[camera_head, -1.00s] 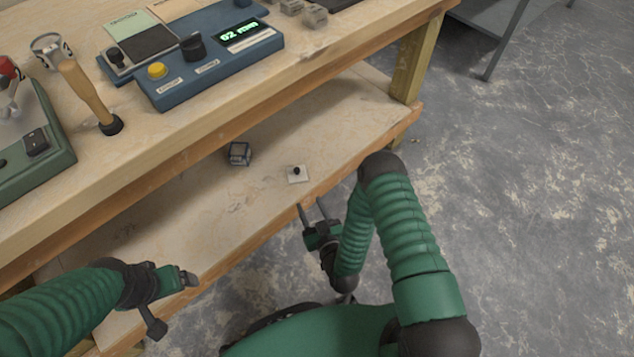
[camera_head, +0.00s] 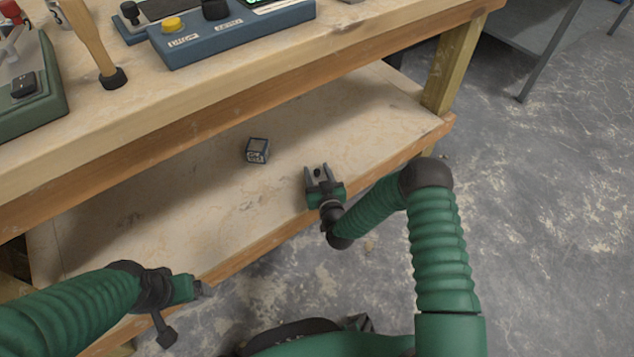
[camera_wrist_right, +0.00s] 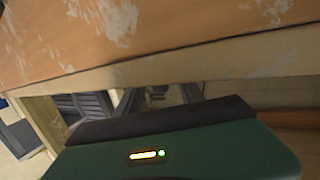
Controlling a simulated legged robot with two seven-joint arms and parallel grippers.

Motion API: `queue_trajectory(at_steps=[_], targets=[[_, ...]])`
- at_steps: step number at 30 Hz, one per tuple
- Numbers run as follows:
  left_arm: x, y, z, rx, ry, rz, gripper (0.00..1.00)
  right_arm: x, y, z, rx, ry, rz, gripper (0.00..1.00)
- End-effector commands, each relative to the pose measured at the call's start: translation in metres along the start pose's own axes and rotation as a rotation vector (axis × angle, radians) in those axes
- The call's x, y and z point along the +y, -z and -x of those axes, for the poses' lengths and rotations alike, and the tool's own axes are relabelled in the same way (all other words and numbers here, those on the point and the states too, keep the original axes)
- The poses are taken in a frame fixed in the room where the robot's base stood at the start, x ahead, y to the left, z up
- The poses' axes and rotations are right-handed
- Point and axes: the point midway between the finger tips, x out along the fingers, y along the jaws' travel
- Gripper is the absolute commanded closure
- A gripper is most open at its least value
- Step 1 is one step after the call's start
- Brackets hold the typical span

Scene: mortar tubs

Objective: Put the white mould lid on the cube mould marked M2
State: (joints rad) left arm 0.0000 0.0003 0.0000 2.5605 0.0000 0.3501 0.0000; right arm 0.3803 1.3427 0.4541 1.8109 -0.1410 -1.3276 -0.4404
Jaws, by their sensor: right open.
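The cube mould (camera_head: 257,150), a small dark cube with a pale marking too small to read, sits on the lower shelf. The white mould lid lies on the shelf to its right; its black knob (camera_head: 318,172) shows between my right fingers, and its plate is mostly hidden. My right gripper (camera_head: 318,169) is open, with one finger on each side of the knob; contact cannot be told. In the right wrist view the gripper's fingers (camera_wrist_right: 160,95) show apart, and the lid cannot be made out. My left gripper (camera_head: 204,290) is near the shelf's front edge; its jaw state is unclear.
The lower shelf (camera_head: 180,215) is otherwise mostly clear. The bench top (camera_head: 130,125) overhangs its back part, and a wooden leg (camera_head: 453,65) stands at the right end. A blue control box (camera_head: 235,35) and a wooden-handled mallet (camera_head: 90,40) are on the bench top.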

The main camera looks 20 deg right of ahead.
Motion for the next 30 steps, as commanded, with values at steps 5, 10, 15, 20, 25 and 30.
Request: queue_trajectory(at_steps=[5,10,15,20,25,30], targets=[[0.0000,0.0005,0.0005,0.001,0.000,0.000,0.16,-0.0002,0.0021,-0.0017,0.000,0.001,0.000,0.55],[0.0000,0.0006,0.0006,0.001,0.000,0.000,0.16,-0.0004,0.0017,-0.0015,0.000,0.001,0.000,0.72],[0.0000,0.0005,0.0005,0.001,0.000,0.000,0.16,-0.0004,0.0015,-0.0013,0.000,0.001,0.000,0.94],[0.0000,0.0005,0.0005,0.001,0.000,0.000,0.16,-0.0004,0.0014,-0.0013,0.000,0.001,0.000,1.00],[0.0000,0.0004,0.0004,0.001,0.000,0.000,0.16,-0.0005,0.0015,-0.0013,0.000,0.001,0.000,1.00],[0.0000,0.0011,0.0035,0.001,0.000,0.000,0.16,-0.0006,0.0048,-0.0008,0.000,0.001,0.000,1.00]])
